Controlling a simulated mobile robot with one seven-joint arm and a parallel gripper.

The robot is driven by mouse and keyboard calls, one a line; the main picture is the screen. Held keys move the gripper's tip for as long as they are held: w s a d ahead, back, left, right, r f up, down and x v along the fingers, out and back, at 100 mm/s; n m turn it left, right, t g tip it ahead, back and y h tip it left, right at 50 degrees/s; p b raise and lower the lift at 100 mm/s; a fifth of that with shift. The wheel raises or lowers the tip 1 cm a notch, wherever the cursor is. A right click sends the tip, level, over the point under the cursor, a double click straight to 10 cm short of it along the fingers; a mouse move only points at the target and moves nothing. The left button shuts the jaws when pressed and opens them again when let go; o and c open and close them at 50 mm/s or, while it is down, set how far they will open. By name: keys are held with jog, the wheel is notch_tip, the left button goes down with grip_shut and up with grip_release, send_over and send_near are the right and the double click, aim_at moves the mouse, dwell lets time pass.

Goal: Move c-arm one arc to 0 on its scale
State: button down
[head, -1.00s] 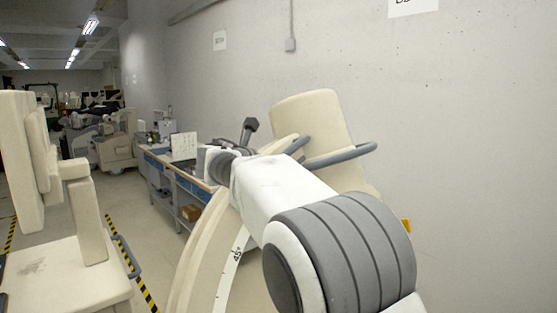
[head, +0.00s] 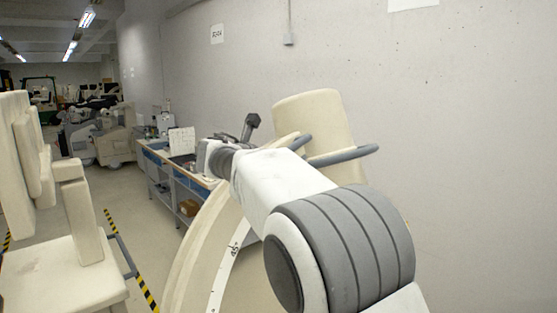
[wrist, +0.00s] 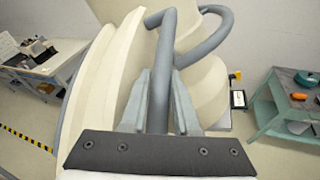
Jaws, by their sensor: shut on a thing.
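The c-arm's cream curved arc (head: 196,250) rises at the lower middle of the head view. A white scale strip (head: 222,272) on it shows a 45° mark; no 0 mark is legible. A blue-grey bar handle (wrist: 160,98) stands off the cream body, and its loop also shows in the head view (head: 343,156). My gripper (wrist: 160,82) is shut on this handle, one finger on each side of the bar. In the head view my arm hides the gripper and part of the arc.
Another cream cart (head: 62,275) with a side rail stands at the left. A workbench (head: 160,172) runs along the wall behind. A green table (wrist: 285,105) with tools stands at the right in the wrist view. Yellow-black tape (head: 146,291) marks the floor.

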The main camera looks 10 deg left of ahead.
jog(key=shift+r, duration=0.3)
jog(key=c, duration=0.7)
grip_release()
jog(key=shift+f, duration=0.2)
jog(key=shift+s, duration=0.1)
jog(key=shift+s+a, duration=0.3)
jog(key=shift+s, duration=0.2)
jog(key=b+v, duration=0.3)
jog(key=v, duration=1.3)
